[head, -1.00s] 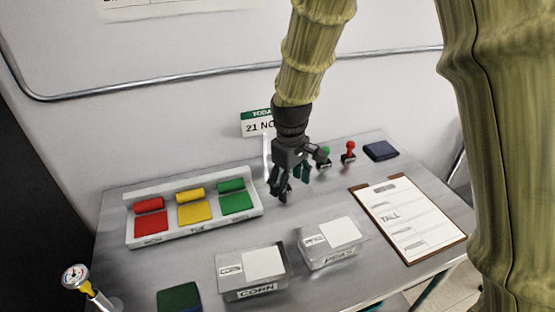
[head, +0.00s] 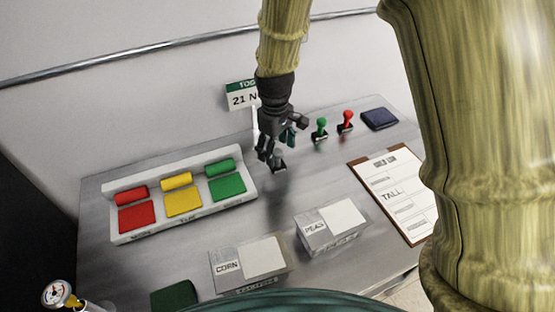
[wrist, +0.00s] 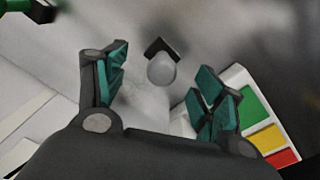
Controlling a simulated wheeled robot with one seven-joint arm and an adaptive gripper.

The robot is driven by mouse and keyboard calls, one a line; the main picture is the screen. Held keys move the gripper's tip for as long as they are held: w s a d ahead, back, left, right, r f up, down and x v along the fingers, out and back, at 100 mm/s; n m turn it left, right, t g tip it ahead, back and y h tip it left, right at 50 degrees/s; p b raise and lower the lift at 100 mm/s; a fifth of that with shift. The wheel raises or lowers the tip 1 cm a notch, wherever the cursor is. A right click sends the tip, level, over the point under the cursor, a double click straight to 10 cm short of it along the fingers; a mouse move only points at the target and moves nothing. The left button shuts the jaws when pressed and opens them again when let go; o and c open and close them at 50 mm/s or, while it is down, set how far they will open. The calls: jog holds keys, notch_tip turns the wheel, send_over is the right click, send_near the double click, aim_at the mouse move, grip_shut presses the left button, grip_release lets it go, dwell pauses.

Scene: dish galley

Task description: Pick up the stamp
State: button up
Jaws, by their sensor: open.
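A stamp with a pale grey round knob (wrist: 161,70) and a dark square base stands on the table under my gripper. In the head view this stamp (head: 279,166) is partly hidden by the fingers. My gripper (head: 277,147) points down over it with its teal fingers spread. In the wrist view my gripper (wrist: 166,82) has one finger on each side, with the knob between and slightly beyond the tips, apart from both. A green stamp (head: 320,128) and a red stamp (head: 346,120) stand to the right, behind.
A dark ink pad (head: 379,118) lies at the back right, a clipboard (head: 395,195) at the right. A white tray (head: 236,196) with red, yellow and green pieces is left. CORN (head: 228,268) and PEAS (head: 316,228) boxes stand in front. A date sign (head: 242,96) is behind.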

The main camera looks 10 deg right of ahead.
aim_at(278, 165)
jog(key=shift+s+f+p, duration=0.15)
jog(key=shift+f+p, duration=0.2)
jog(key=shift+f, duration=0.25)
jog(key=shift+d+f+p, duration=0.1)
jog(key=shift+f+p, duration=0.45)
jog(key=shift+f, duration=1.5)
jog(key=shift+c, duration=0.2)
jog(key=c, duration=1.1)
